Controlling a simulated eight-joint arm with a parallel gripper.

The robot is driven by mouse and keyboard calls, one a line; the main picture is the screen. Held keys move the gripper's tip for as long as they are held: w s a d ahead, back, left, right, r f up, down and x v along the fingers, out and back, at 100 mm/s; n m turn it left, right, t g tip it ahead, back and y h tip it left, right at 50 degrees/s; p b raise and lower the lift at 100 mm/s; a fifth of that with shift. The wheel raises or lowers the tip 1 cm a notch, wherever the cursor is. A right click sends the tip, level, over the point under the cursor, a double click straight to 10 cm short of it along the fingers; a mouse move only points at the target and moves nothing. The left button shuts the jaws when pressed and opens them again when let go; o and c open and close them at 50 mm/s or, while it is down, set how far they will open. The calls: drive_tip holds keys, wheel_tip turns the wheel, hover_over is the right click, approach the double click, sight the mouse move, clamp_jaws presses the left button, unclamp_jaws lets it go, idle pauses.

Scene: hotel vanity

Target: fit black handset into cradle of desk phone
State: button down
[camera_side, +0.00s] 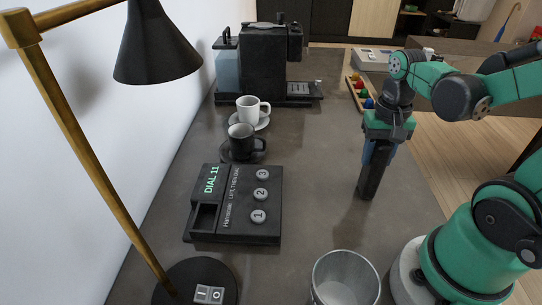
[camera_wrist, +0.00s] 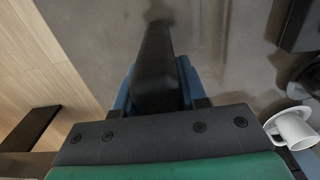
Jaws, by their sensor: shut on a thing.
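The black handset (camera_side: 373,176) hangs roughly upright, slightly tilted, from my gripper (camera_side: 381,145) over the right part of the counter. My gripper is shut on its upper part. In the wrist view the handset (camera_wrist: 156,70) sits between my blue fingers (camera_wrist: 157,90) and points away from the camera. The black desk phone (camera_side: 236,203) lies on the counter to the left of the handset, well apart from it. Its cradle (camera_side: 204,219) is an empty recess at its left side, below the "DIAL 11" text. Numbered round buttons are on its right half.
A black cup (camera_side: 241,142) and a white cup (camera_side: 249,108) stand on saucers behind the phone, before a coffee machine (camera_side: 265,60). A metal bin (camera_side: 345,280) and a lamp base (camera_side: 196,285) are in front. The counter (camera_side: 318,165) between phone and handset is clear.

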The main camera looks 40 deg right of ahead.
wheel_tip(320, 180, up, 19)
drive_tip(key=w+a+f+n, duration=0.4)
drive_tip(key=w, duration=0.3)
drive_tip(key=w+a+f+n, duration=0.4)
drive_tip(key=w+a+n, duration=0.1)
drive_tip(key=w, duration=0.2)
drive_tip(key=s+d+r+m, duration=0.4)
drive_tip(key=s+m, duration=0.1)
drive_tip(key=s, duration=0.2)
drive_tip(key=s+d+r+m, duration=0.4)
drive_tip(key=s+d+r, duration=0.1)
drive_tip(key=s, duration=0.2)
wheel_tip(320, 180, down, 15)
drive_tip(key=shift+f, duration=0.2)
drive_tip(key=shift+s+f, duration=0.1)
drive_tip(key=shift+f, duration=2.15)
drive_tip(key=shift+f, duration=0.1)
